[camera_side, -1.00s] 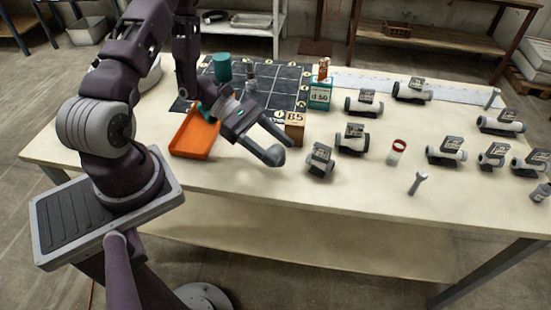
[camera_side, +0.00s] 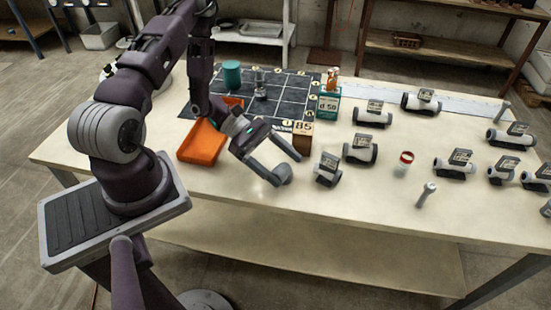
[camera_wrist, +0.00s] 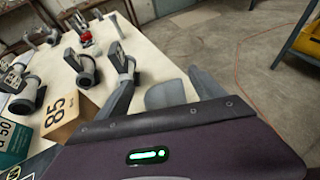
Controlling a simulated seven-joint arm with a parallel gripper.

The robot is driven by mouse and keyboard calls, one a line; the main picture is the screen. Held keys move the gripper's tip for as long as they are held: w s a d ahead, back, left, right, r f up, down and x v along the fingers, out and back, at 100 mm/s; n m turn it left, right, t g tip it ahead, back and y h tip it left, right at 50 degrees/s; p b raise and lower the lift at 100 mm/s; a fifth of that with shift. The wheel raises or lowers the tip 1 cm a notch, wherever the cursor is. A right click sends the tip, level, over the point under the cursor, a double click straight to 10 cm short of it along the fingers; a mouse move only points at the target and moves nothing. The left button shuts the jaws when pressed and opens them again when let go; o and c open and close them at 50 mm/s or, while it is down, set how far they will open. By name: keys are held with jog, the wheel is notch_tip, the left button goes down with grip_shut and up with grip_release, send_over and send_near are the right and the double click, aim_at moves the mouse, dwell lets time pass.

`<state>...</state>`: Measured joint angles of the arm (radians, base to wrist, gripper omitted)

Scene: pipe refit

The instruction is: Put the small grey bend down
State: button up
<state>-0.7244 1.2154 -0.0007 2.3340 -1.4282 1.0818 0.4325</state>
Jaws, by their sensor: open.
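A small plain grey rounded piece (camera_side: 283,174), which looks like the small grey bend, is at the end of my gripper's nearer finger, close to the front of the table. In the wrist view a grey piece (camera_wrist: 166,93) shows between the fingers, partly hidden by my gripper's body. My gripper (camera_side: 290,166) is open and low over the tabletop, its two fingers apart. I cannot tell whether the piece touches a finger or rests fully on the table.
An orange tray (camera_side: 203,143) lies left of my gripper. A cardboard block marked 85 (camera_side: 302,132) stands just behind the fingers. A tagged pipe piece (camera_side: 327,170) stands close to the right. The front table strip is clear.

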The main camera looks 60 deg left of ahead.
jog(key=r+v, duration=0.1)
jog(key=v, duration=1.1)
jog(key=s+d+r+m+g+y, duration=0.2)
jog(key=d+r+m+g+y, duration=0.35)
jog(key=d+r+m, duration=0.6)
jog(key=s+d+r+m+t+y, duration=0.2)
jog(key=s+r+m+t+y, duration=0.4)
jog(key=s+r+m, duration=0.4)
jog(key=shift+r+m+y, duration=0.55)
jog(key=shift+r, duration=0.4)
